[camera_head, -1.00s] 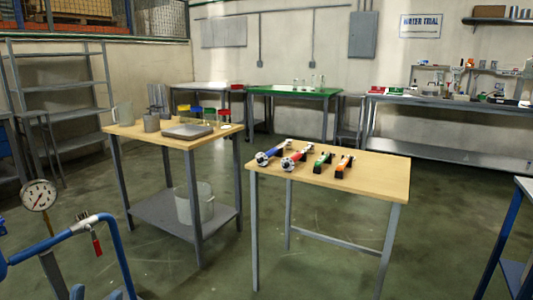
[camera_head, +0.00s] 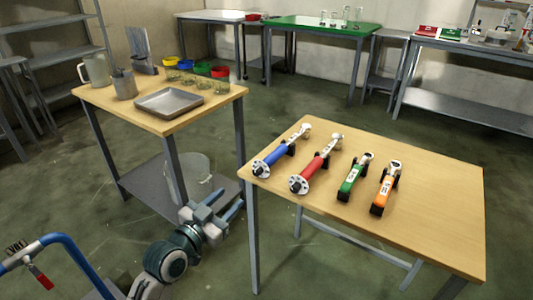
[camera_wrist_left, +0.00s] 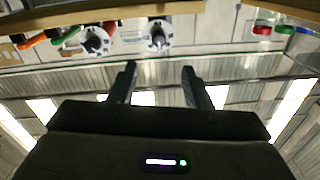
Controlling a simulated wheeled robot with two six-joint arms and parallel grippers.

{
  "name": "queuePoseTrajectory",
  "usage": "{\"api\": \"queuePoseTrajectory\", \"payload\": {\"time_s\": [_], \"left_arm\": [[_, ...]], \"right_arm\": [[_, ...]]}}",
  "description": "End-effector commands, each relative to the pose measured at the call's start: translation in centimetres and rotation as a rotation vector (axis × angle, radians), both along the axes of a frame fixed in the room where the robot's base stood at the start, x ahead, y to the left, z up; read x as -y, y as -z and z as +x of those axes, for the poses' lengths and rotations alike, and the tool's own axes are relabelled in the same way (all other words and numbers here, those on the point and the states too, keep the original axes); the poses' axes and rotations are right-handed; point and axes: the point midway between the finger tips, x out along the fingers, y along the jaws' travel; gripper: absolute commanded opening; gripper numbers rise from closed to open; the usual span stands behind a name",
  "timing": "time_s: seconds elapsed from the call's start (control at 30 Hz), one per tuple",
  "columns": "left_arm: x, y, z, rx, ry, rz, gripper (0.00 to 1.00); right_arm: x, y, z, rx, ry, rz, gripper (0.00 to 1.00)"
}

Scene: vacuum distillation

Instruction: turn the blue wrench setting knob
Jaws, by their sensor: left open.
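The blue wrench (camera_head: 274,154) lies on the near wooden table (camera_head: 430,190), leftmost in a row of tools. Its round pale setting knob (camera_head: 262,169) faces the table's near left edge. In the left wrist view, which looks upside down, a pale round knob (camera_wrist_left: 157,33), apparently the blue wrench's, shows above the fingers. My left gripper (camera_head: 229,206) is open and empty, below and left of the table edge, apart from the wrench. Its two fingers also show in the left wrist view (camera_wrist_left: 159,72). My right gripper is not in view.
A red wrench (camera_head: 319,164) lies close beside the blue one. A green tool (camera_head: 352,182) and an orange tool (camera_head: 384,190) lie further right. A second wooden table (camera_head: 140,117) with a metal tray (camera_head: 169,101) stands left. A blue pipe (camera_head: 70,250) is at lower left.

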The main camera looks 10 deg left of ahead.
Motion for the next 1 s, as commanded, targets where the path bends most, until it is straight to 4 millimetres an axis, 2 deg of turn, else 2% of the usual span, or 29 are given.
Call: {"api": "queuePoseTrajectory", "payload": {"time_s": [0.17,0.27,0.5,0.7,1.0], "left_arm": [[0.3,0.2,0.7,-0.020,0.010,0.006,0.44],[0.7,0.2,1.9,-0.020,0.009,0.003,0.44],[2.2,0.2,6.3,-0.019,0.009,0.003,0.44],[3.1,0.2,9.2,-0.019,0.009,0.005,0.44],[3.5,0.2,10.4,-0.019,0.010,0.006,0.44]], "right_arm": [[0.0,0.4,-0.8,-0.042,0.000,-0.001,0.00],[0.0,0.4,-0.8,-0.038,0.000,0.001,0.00],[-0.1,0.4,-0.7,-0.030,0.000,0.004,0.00],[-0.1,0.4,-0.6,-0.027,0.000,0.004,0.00],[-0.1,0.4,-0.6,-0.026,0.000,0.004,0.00]]}}
